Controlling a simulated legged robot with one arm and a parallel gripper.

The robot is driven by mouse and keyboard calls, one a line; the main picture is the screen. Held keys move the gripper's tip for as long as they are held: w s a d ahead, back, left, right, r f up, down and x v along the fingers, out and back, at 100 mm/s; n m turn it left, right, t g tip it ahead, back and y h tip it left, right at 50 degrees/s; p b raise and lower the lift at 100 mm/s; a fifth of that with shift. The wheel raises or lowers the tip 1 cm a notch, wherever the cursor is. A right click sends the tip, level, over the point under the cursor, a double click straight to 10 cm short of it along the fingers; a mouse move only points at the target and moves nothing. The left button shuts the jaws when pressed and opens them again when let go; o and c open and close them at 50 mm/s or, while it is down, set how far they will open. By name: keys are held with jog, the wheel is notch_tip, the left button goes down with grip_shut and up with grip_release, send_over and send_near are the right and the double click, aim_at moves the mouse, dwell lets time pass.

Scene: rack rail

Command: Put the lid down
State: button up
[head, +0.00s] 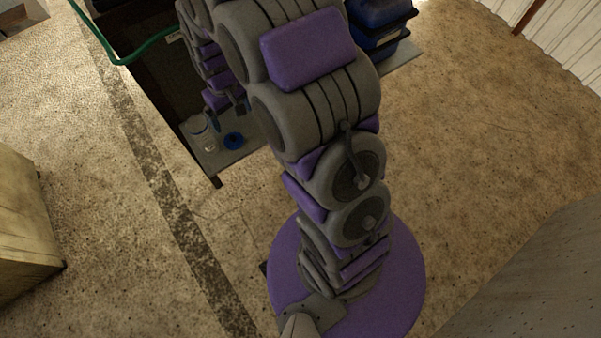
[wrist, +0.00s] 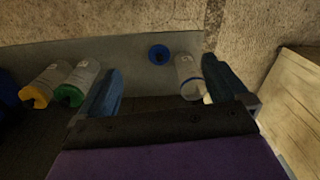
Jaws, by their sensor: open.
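A round blue lid (head: 233,139) rests on the grey shelf (head: 212,159), next to a clear jar (head: 200,134). In the wrist view the blue lid (wrist: 159,54) lies beyond my fingertips, between them in the picture. The clear jar (wrist: 188,77) stands just right of it, close to my right finger, with a blue band near its lower end. My gripper (wrist: 164,80) is open, with its two blue fingers apart and nothing between them. In the head view my gripper (head: 226,114) is small and partly shaded, above the shelf near the lid.
Two more jars, one with a yellow lid (wrist: 37,97) and one with a green lid (wrist: 68,95), lie left of my left finger in the wrist view. Blue bins (head: 378,25) sit at the rack's far end. A green hose (head: 135,55) hangs at the rack. A pale crate (head: 25,225) stands left.

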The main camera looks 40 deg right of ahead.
jog(key=s+r, duration=0.5)
jog(key=s, duration=0.5)
jog(key=s+r+m+g, duration=0.1)
jog(key=s+r, duration=0.4)
jog(key=s, duration=0.5)
jog(key=s+r+g, duration=0.1)
jog(key=s+r, duration=0.4)
jog(key=s, duration=0.6)
jog(key=shift+d+r+m, duration=0.3)
jog(key=shift+r, duration=0.05)
